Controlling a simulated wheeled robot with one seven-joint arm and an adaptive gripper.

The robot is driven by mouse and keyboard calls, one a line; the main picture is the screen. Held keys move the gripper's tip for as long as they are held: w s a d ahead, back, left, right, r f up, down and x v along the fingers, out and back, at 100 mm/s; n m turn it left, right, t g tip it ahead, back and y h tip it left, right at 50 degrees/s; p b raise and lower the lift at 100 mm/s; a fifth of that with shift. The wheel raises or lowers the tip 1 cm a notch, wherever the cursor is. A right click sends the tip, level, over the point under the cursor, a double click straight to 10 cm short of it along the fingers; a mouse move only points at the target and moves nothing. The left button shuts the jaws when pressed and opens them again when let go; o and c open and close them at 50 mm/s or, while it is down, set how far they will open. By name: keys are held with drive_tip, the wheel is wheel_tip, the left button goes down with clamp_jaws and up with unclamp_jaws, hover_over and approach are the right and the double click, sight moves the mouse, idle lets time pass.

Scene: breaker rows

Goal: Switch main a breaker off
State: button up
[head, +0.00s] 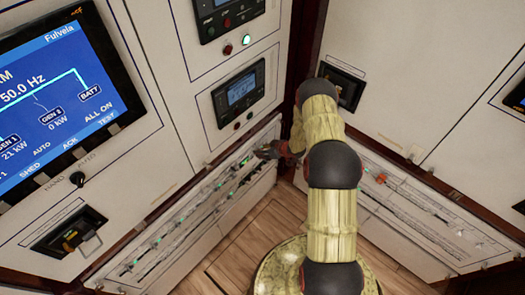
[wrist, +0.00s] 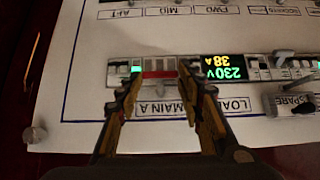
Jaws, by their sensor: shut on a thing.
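The main A breaker (wrist: 160,74) sits in the breaker row in the wrist view, with a red and white bar showing across it. The label MAIN A (wrist: 158,108) is partly hidden by my fingers. A green indicator (wrist: 136,68) shows just left of the breaker. My gripper (wrist: 161,82) has one finger on each side of the breaker and is shut on it. In the head view my gripper (head: 268,153) is at the right end of the left wall's breaker row, and the breaker is too small to make out.
A lit meter (wrist: 223,68) reading 230 V and 38 A is right of the breaker. In the head view a large screen (head: 60,95) is at left, and another breaker row (head: 400,195) runs along the right wall.

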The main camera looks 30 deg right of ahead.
drive_tip(key=shift+s+f+b, duration=0.1)
drive_tip(key=shift+f+b, duration=0.05)
drive_tip(key=shift+b, duration=0.2)
wheel_tip(320, 180, down, 6)
drive_tip(key=t+y+b, duration=0.4)
drive_tip(key=t+b, duration=0.7)
drive_tip(key=b, duration=1.4)
drive_tip(key=shift+s+d+t, duration=0.15)
drive_tip(key=shift+s+t, duration=0.25)
drive_tip(key=shift+y+b, duration=0.3)
drive_tip(key=shift+b, duration=0.3)
drive_tip(key=o, duration=1.2)
drive_tip(key=shift+c, duration=0.2)
